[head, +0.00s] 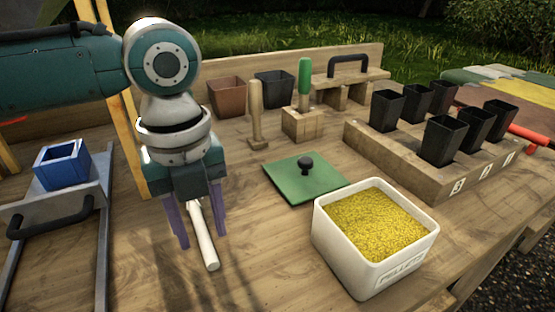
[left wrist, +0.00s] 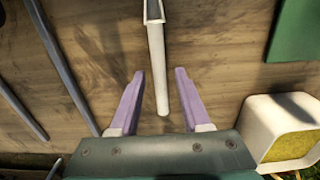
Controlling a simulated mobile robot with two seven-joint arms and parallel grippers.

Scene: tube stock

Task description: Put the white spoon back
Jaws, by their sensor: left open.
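The white spoon (head: 203,238) lies on the wooden table, partly hidden behind my left gripper in the head view. My left gripper (head: 201,242) points down over it, open, with purple fingers. In the left wrist view, the spoon's white handle (left wrist: 158,70) runs up the picture, and its end lies between the fingertips of my left gripper (left wrist: 159,76). A grey part of the spoon shows at the top edge, cut off. The fingers do not touch the handle. My right gripper is in neither view.
A white pellet box (head: 335,240) with yellow pellets stands right of the spoon. A green lid (head: 290,185) with a black knob lies behind it. A wooden block (head: 302,125) holds a green-handled tool. Black pots fill a wooden rack (head: 400,150).

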